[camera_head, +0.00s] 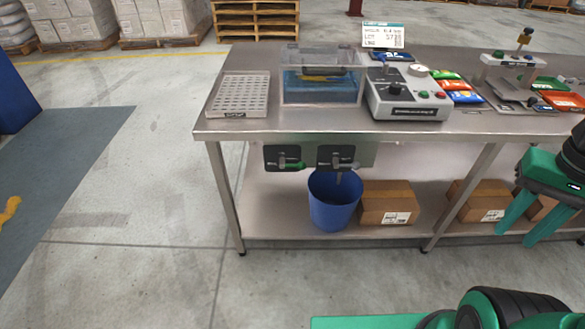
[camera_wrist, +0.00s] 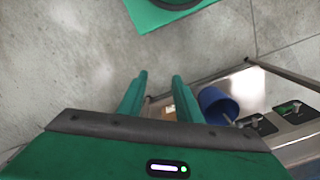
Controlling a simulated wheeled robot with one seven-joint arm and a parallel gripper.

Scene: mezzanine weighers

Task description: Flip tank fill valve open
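The clear tank (camera_head: 322,88) stands on the bench and holds blue water with something yellow in it. Two dark valve plates hang under the bench's front edge. The left valve has a green handle (camera_head: 291,165) and the right valve a grey handle (camera_head: 345,164); both handles lie about level, pointing right. I cannot read which is the fill valve. In the wrist view the green handle (camera_wrist: 285,107) and grey handle (camera_wrist: 248,121) show at the right. My gripper (camera_head: 517,237) is open and empty, well right of the valves; its fingers (camera_wrist: 160,77) are apart in the wrist view.
A blue bucket (camera_head: 334,201) stands on the lower shelf below the grey-handled valve, with cardboard boxes (camera_head: 389,204) to its right. On the bench (camera_head: 330,120) are a perforated rack (camera_head: 240,94), a control box (camera_head: 408,98) and coloured packets. The floor in front is clear.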

